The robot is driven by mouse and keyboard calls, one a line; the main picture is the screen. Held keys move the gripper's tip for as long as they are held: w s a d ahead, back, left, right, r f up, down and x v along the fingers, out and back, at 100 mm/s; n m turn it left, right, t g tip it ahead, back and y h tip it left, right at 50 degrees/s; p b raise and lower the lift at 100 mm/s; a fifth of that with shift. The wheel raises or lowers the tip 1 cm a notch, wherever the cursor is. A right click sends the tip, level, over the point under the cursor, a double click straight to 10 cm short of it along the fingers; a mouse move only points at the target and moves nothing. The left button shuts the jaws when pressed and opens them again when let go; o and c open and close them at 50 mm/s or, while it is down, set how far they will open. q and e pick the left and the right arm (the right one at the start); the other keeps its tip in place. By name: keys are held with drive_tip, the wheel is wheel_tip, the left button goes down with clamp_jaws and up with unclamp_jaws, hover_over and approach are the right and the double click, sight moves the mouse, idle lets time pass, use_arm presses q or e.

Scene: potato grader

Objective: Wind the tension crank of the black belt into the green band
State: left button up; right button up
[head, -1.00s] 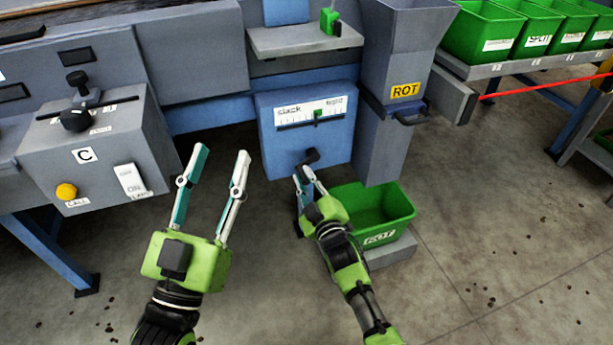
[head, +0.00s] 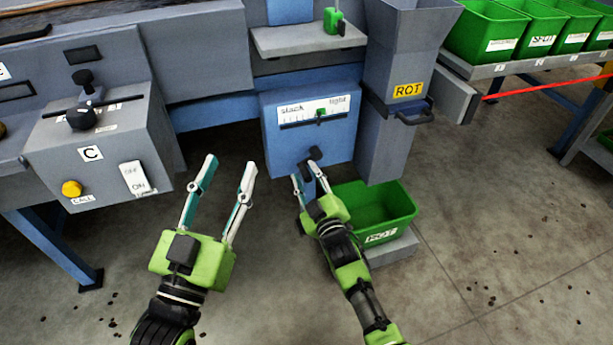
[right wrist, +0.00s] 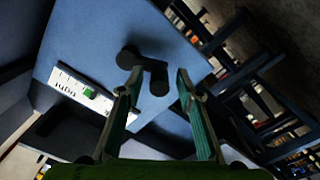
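The tension crank (head: 314,154) is black and sits on the front of a blue-grey box under a white scale (head: 293,115) marked slack and tight. A green patch (head: 320,112) shows right of the scale's middle; I cannot make out a separate pointer. My right gripper (head: 310,180) is open at the crank. In the right wrist view, the crank's handle (right wrist: 158,80) lies between the open fingertips, with a visible gap to the right finger; contact on the left is unclear. My left gripper (head: 231,163) is open and empty, left of the box.
A grey control box (head: 60,150) marked C, with levers and a yellow button, stands at the left. A grey ROT chute (head: 395,140) is right of the crank box, above a green bin (head: 370,205). Floor in front is open.

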drive_tip(key=v, duration=1.2)
